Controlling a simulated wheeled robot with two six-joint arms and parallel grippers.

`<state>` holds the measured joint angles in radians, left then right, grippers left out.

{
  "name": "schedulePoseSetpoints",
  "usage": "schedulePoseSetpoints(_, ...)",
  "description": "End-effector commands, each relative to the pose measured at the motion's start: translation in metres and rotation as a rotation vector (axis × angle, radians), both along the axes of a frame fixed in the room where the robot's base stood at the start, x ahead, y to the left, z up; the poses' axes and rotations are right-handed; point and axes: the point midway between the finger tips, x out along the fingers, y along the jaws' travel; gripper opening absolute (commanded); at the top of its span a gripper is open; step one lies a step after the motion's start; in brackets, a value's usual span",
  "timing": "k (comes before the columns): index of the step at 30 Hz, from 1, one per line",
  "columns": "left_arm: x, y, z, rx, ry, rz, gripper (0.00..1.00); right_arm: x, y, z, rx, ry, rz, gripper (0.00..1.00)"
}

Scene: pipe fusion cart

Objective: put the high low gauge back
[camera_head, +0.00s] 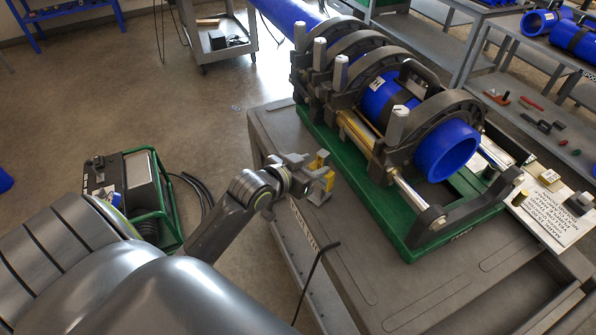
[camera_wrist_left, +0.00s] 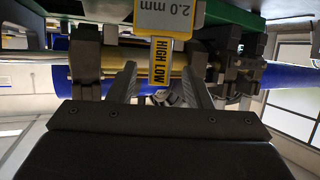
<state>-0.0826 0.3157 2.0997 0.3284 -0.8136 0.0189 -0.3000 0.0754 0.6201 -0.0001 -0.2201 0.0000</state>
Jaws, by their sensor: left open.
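The high low gauge (camera_head: 323,162) is a yellow piece by the near left edge of the cart top, beside a small grey block. In the left wrist view, its yellow "HIGH LOW" label (camera_wrist_left: 160,62) and a wider part marked "2.0 mm" show at the top. My left gripper (camera_head: 312,172) is at the gauge, over the cart edge. In the left wrist view its two fingers (camera_wrist_left: 158,88) are apart, one on each side of the gauge's narrow part, with gaps visible. My right gripper is in neither view.
A green-based clamp machine (camera_head: 395,215) holds a blue pipe (camera_head: 445,150) on the grey cart (camera_head: 350,270). A white lettered board (camera_head: 550,215) with small items lies at the right. A green-framed unit (camera_head: 130,190) stands on the floor at left.

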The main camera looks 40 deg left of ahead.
Motion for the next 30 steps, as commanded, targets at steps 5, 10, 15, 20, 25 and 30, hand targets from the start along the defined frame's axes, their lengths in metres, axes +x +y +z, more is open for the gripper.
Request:
schedulePoseSetpoints(5, -0.028, 0.004, 0.011, 0.004, 0.000, -0.001, 0.45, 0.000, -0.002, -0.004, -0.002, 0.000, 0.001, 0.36)
schedulePoseSetpoints(10, -0.043, 0.006, 0.018, 0.002, 0.000, -0.001, 0.45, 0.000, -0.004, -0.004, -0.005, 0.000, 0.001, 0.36)
schedulePoseSetpoints(15, -0.048, 0.007, 0.020, 0.001, 0.001, 0.000, 0.45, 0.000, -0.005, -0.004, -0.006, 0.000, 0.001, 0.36)
schedulePoseSetpoints(20, -0.048, 0.007, 0.020, 0.000, 0.001, 0.000, 0.45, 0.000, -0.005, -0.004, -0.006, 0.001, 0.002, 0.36)
schedulePoseSetpoints(25, -0.044, 0.016, -0.003, 0.000, 0.036, 0.027, 0.45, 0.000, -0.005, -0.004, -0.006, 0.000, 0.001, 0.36)
schedulePoseSetpoints(30, -0.042, 0.042, -0.082, 0.004, 0.155, 0.110, 0.45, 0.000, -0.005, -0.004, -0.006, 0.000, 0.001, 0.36)
